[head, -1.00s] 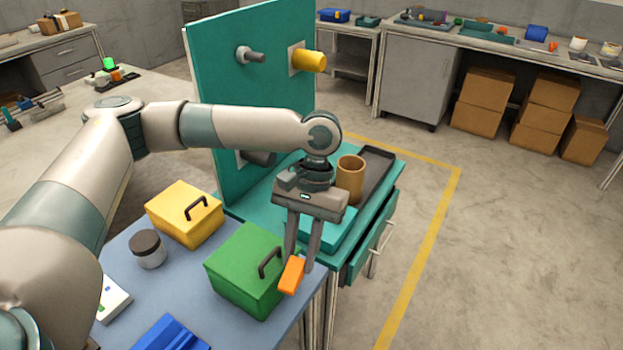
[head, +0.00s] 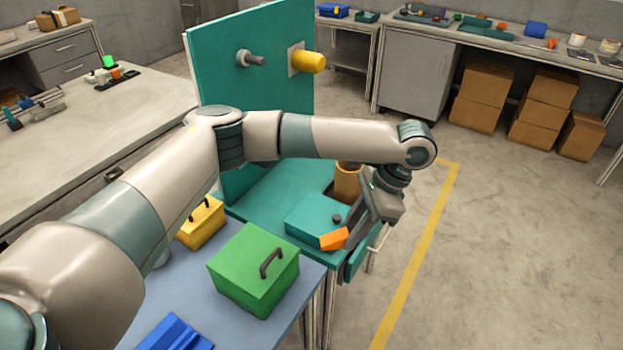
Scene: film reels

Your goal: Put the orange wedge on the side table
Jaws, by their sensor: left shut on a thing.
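The orange wedge (head: 333,240) is held between the fingertips of my left gripper (head: 346,230). The gripper is tilted, with its fingers pointing down and to the left. The wedge appears over the front right part of the teal table (head: 262,200), in front of the teal box (head: 312,217); I cannot tell whether it touches anything. My left arm hides part of the teal table and most of the dark tray on it. My right gripper is not in view.
A brown cup (head: 347,181) stands behind the gripper. A teal upright panel (head: 285,93) with pegs rises at the back. The blue-topped table (head: 230,328) bears a green box (head: 254,270), a yellow box (head: 200,224) and a blue item (head: 176,335). Open floor lies right.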

